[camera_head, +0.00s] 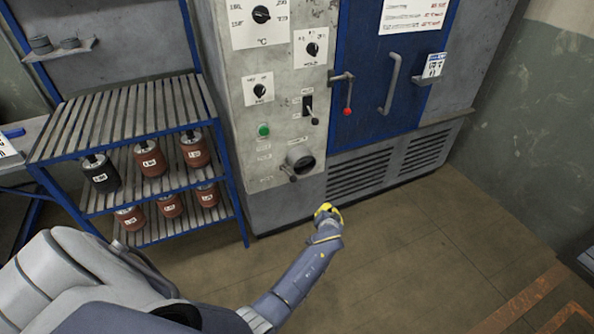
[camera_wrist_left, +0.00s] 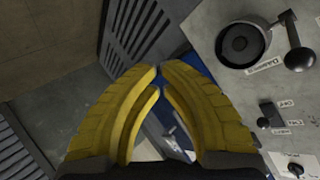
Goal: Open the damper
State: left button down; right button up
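The damper (camera_head: 300,157) is a dark round port low on the grey control panel of the oven, with a small lever (camera_head: 291,173) at its lower left in the head view. In the left wrist view the labelled damper (camera_wrist_left: 241,45) is at the upper right, and its lever ends in a dark ball knob (camera_wrist_left: 300,60). My left gripper (camera_head: 328,210) has yellow fingers and is below and to the right of the damper, apart from it. In the left wrist view its fingertips (camera_wrist_left: 160,72) come together with nothing between them. My right gripper is out of view.
The oven's blue door (camera_head: 375,100) has a red-knobbed latch (camera_head: 347,105) and a bar handle (camera_head: 390,85). A vent grille (camera_head: 360,177) is below. A slatted blue rack (camera_head: 130,122) with several labelled canisters stands left of the oven. The floor (camera_head: 420,260) in front is clear.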

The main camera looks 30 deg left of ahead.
aim_at(288, 173)
pick_arm(q)
jog(key=a+r+n+y, duration=0.3)
jog(key=a+r, duration=0.1)
jog(key=r, duration=0.4)
jog(key=s+a+r+n+y, duration=0.1)
jog(key=a+r+n+y, duration=0.2)
jog(key=r, duration=0.5)
jog(key=shift+s+a+r+n+y, duration=0.25)
jog(key=shift+a+r+n+y, duration=0.2)
jog(key=shift+a, duration=0.65)
jog(key=shift+f, duration=0.1)
jog(key=w+a+f, duration=0.4)
jog(key=a+f, duration=0.1)
jog(key=a, duration=0.1)
jog(key=shift+w+a, duration=0.2)
jog(key=shift+a, duration=0.2)
